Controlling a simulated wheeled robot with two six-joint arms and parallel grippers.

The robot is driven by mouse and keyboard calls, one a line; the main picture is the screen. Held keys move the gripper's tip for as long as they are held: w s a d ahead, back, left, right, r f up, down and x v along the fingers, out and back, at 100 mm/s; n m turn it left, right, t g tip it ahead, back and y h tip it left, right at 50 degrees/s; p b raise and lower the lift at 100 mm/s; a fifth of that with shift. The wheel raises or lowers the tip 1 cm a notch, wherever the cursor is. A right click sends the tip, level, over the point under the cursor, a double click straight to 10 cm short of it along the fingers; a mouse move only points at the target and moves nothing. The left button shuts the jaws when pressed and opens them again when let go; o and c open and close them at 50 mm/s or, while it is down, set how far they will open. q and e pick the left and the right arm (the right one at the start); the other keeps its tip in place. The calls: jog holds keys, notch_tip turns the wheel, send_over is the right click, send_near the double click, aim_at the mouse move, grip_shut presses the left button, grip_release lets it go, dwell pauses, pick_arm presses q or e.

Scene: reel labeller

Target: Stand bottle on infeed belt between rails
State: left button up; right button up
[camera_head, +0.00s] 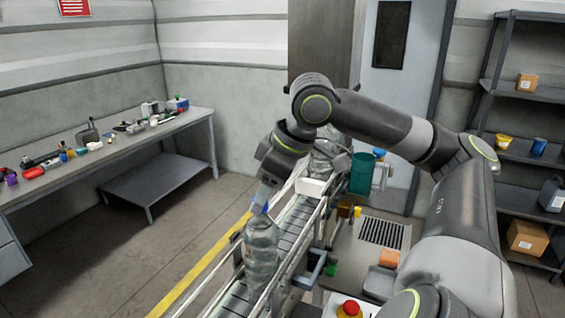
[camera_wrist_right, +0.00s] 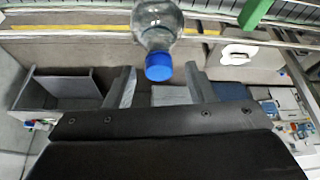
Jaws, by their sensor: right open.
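A clear bottle with a blue cap (camera_head: 261,255) stands upright on the near part of the infeed belt (camera_head: 290,222), between the rails (camera_head: 297,245). My right gripper (camera_head: 262,198) is just above it, fingers pointing down toward the cap. In the right wrist view the bottle (camera_wrist_right: 158,18) shows its cap between and just past the fingertips of my open right gripper (camera_wrist_right: 160,74); a gap shows on both sides of the cap. The bottle's base is partly hidden by the near rail in the head view. My left gripper is not in view.
Other clear bottles (camera_head: 326,153) stand farther along the belt, by a white block (camera_head: 311,187) and a green cylinder (camera_head: 362,172). A cluttered bench (camera_head: 100,160) is at left, shelves (camera_head: 520,155) at right. The floor left of the belt is clear.

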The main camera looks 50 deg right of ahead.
jog(key=b+v, duration=0.1)
jog(key=v, duration=0.8)
jog(key=shift+a, duration=0.1)
dwell(0.3)
